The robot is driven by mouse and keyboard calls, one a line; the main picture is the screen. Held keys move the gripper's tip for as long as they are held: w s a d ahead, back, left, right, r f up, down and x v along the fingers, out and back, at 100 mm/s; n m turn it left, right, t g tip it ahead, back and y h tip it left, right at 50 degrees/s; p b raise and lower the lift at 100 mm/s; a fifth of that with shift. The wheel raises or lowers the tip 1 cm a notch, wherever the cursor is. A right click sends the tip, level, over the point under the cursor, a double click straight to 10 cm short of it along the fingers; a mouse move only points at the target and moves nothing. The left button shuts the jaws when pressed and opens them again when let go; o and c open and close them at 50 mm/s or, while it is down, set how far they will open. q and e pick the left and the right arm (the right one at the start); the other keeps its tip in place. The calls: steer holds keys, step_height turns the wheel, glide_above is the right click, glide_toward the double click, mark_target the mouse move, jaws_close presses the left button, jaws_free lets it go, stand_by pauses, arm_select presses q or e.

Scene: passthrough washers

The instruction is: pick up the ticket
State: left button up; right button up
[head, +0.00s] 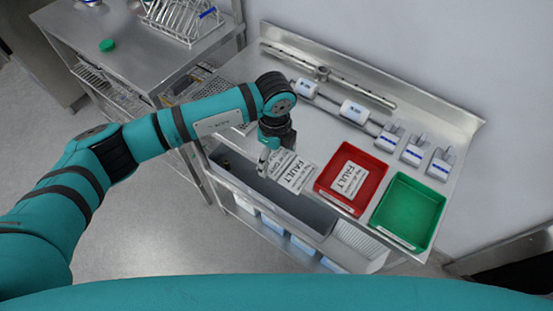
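White tickets printed "FAULT" (297,174) lie or hang at the front edge of the steel table, left of the red tray; they seem to overlap. My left gripper (266,164) points down right at their left end. Its fingertips are small and dark here, so I cannot tell whether they grip a ticket. Another white "FAULT" ticket (349,180) lies inside the red tray (323,182). My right gripper is not in view.
A green tray (408,212) stands right of the red one. White cylinders (354,112) and several blue-marked white units (413,150) line the back. A long grey trough (250,186) runs below the front edge. A side table (130,52) with a rack stands at the upper left.

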mark_target(275, 160)
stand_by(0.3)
arm_select(q)
steer(key=shift+r, duration=0.45)
step_height(275, 160, up, 10)
steer(key=shift+f+b, duration=0.2)
steer(key=shift+b, duration=0.95)
